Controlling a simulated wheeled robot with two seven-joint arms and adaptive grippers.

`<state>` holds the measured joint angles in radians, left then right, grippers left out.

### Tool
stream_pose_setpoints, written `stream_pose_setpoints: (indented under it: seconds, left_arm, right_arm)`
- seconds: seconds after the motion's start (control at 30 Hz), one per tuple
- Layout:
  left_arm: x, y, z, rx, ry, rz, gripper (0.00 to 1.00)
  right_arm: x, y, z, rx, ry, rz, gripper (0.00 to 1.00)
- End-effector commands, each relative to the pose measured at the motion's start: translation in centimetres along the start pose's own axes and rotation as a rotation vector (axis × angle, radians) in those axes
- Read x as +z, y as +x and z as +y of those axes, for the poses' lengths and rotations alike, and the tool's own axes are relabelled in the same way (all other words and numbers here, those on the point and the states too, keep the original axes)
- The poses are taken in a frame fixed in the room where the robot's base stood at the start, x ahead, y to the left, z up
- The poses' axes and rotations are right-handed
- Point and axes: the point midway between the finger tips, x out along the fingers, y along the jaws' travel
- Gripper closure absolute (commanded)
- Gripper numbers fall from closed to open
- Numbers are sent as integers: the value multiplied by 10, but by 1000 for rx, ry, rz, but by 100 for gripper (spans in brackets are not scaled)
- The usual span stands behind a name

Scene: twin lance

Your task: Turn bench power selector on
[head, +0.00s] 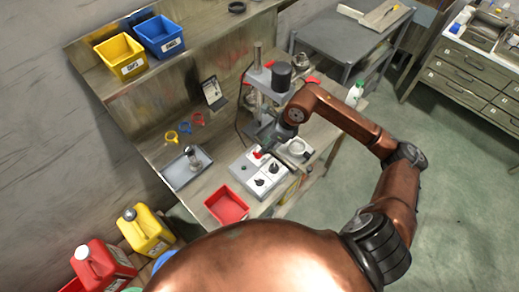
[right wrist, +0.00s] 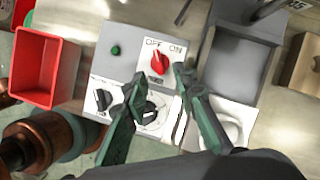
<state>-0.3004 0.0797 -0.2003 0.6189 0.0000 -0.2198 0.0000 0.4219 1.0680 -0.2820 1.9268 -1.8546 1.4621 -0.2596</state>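The power selector is a red knob (right wrist: 158,62) on a white plate marked OFF at its left and ON at its right. Its pointer seems to lean toward OFF, but the mark is small. It sits on a grey control panel (right wrist: 120,65); in the head view the red knob (head: 258,154) shows small beside my gripper. Contact cannot be told. My left gripper is in neither view.
The panel also has a green button (right wrist: 115,50) and black dials (right wrist: 102,99). A red bin (head: 227,205) stands in front of the panel, a grey tray (head: 186,168) left of it. The drill press (head: 258,85) stands close behind my right gripper.

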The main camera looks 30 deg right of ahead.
Motion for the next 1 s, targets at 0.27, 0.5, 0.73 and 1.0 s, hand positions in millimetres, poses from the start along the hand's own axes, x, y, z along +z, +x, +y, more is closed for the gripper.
stream_pose_setpoints:
  seconds: [0.27,0.5,0.73,1.0]
  left_arm:
    - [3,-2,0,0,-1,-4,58]
    - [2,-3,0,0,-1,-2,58]
    - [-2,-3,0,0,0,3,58]
    - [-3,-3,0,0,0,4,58]
  right_arm:
    - [1,42,1,4,2,-4,75]
    - [1,56,1,3,2,-3,75]
    - [1,56,1,2,1,-3,76]
    - [1,55,1,2,1,-4,95]
